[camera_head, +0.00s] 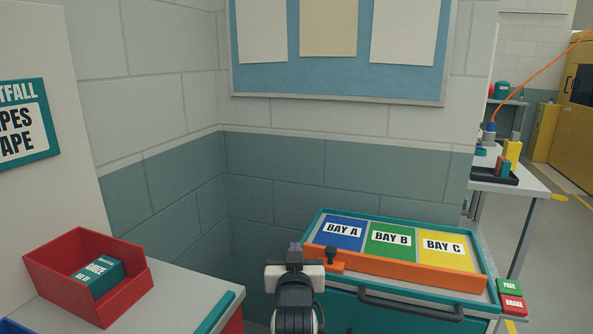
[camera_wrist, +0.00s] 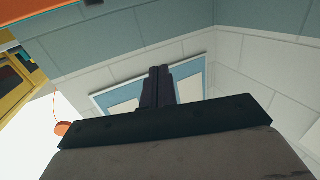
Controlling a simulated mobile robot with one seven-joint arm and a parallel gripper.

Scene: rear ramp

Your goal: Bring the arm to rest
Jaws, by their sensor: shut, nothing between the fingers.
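My gripper (camera_head: 295,252) shows in the lower middle of the head view, pointing up, at the end of my dark and white arm. In the wrist view its two dark fingers (camera_wrist: 158,88) stand side by side, closed against each other, with nothing between them. It touches nothing that I can see. In the head view it appears just left of the teal cart's front corner; the distance between them is hard to judge.
The teal cart (camera_head: 400,309) has BAY A, BAY B and BAY C panels, an orange front bar (camera_head: 398,269) and a dark handle. A red bin (camera_head: 121,301) holding a teal box (camera_head: 98,279) stands on a counter at left. A block wall (camera_head: 330,165) stands behind.

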